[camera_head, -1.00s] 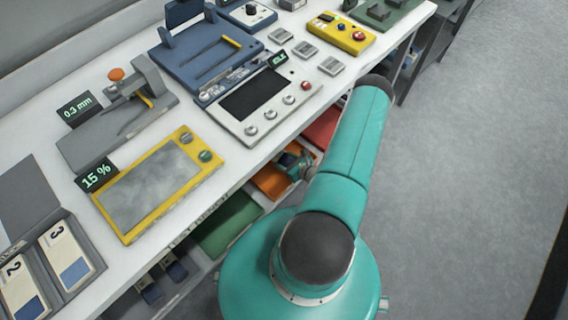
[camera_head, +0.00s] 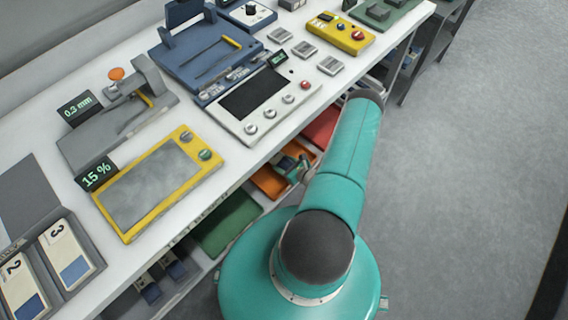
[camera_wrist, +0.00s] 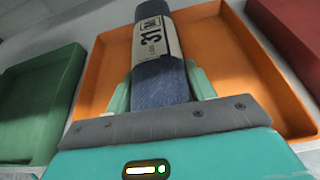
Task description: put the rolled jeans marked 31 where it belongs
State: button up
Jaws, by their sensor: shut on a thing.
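The rolled jeans marked 31 (camera_wrist: 158,82) are a dark blue roll with a cream label band reading 31, in the wrist view. My gripper (camera_wrist: 160,88) is shut on the lower part of the roll, one teal finger on each side. The roll points away from my gripper, over the orange tray (camera_wrist: 105,70). I cannot tell whether it touches the tray floor. In the head view, the orange tray (camera_head: 268,182) is on the shelf under the bench, and my arm hides part of it.
A green tray (camera_wrist: 42,105) lies left of the orange one and a red tray (camera_wrist: 295,30) right of it. The white bench top (camera_head: 225,170) overhangs the shelf. On it are a yellow-framed panel (camera_head: 150,190) and a control box (camera_head: 255,105). Grey floor at right is clear.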

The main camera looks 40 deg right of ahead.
jog(key=shift+f, duration=0.4)
jog(key=o, duration=1.3)
jog(key=shift+f, duration=0.1)
jog(key=shift+w+r, duration=0.1)
jog(key=shift+r, duration=0.35)
jog(key=v, duration=1.2)
jog(key=shift+r, duration=0.3)
jog(key=shift+d, duration=0.1)
